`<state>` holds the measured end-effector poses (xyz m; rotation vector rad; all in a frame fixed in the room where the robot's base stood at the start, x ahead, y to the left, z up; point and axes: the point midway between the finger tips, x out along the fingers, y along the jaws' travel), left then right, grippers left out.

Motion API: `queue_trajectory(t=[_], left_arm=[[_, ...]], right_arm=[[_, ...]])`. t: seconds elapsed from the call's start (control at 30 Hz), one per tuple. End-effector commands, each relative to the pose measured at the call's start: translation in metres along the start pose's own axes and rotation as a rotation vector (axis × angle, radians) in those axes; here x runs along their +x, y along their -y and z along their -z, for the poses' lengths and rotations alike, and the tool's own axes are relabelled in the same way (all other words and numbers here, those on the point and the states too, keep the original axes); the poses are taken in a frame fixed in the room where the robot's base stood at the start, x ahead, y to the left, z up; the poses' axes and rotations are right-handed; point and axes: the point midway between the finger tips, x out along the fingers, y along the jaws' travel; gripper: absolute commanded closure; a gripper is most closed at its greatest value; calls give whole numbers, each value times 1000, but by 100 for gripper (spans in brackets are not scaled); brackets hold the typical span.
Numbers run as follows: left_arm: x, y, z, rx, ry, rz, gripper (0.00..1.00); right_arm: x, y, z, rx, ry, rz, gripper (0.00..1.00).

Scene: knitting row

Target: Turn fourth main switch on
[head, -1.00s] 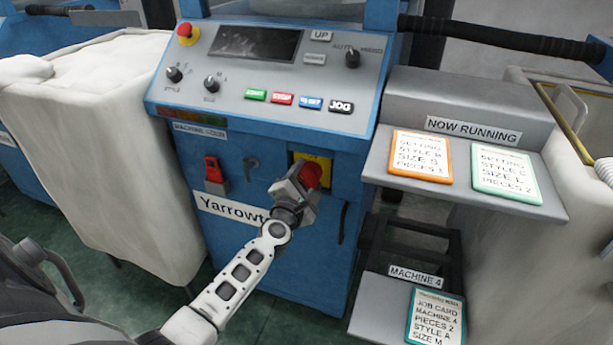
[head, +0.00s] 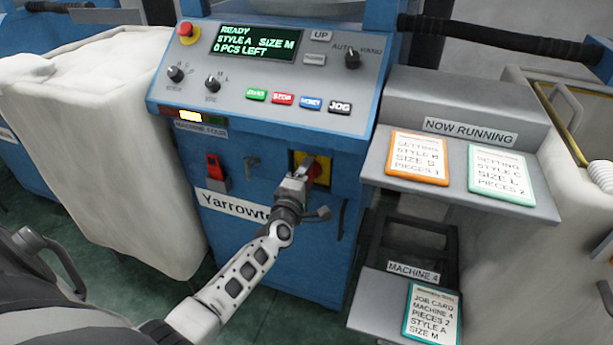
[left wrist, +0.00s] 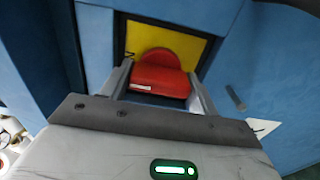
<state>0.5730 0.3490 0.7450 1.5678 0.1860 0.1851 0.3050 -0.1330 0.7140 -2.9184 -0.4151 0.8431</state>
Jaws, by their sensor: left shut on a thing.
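The main switch is a red rotary knob (head: 314,170) on a yellow plate (head: 325,163), low on the blue front of the machine labelled as machine four. In the left wrist view the red knob (left wrist: 160,76) sits between my two fingers, with the yellow plate (left wrist: 190,42) behind it. My left gripper (head: 300,178) is shut on the knob and partly hides it in the head view. The machine's display (head: 256,43) is lit and reads READY, STYLE A, SIZE M, 0 PCS LEFT. My right gripper is not in view.
A red switch (head: 215,170) sits left of the main switch. Shelves with cards stand on the right, the job card (head: 433,312) lowest. A pale fabric bin (head: 110,150) stands on the left.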

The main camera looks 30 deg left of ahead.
Motion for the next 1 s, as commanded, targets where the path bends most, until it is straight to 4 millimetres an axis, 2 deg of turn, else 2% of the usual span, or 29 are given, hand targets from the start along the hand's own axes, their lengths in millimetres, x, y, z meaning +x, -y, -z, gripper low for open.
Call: queue_trajectory(t=[0.43, 0.47, 0.5, 0.83, 1.0], left_arm=[[0, 0, -1, 15, 2, 0, 63], [0, 0, -1, 15, 2, 0, 34], [0, 0, -1, 15, 2, 1, 31], [-4, 0, 0, 11, 1, 1, 31], [-27, 0, 0, 11, 0, 3, 31]], right_arm=[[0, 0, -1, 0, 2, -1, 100], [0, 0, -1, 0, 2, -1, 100], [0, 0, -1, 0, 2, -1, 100], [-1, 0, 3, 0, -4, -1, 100], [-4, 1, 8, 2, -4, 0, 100]])
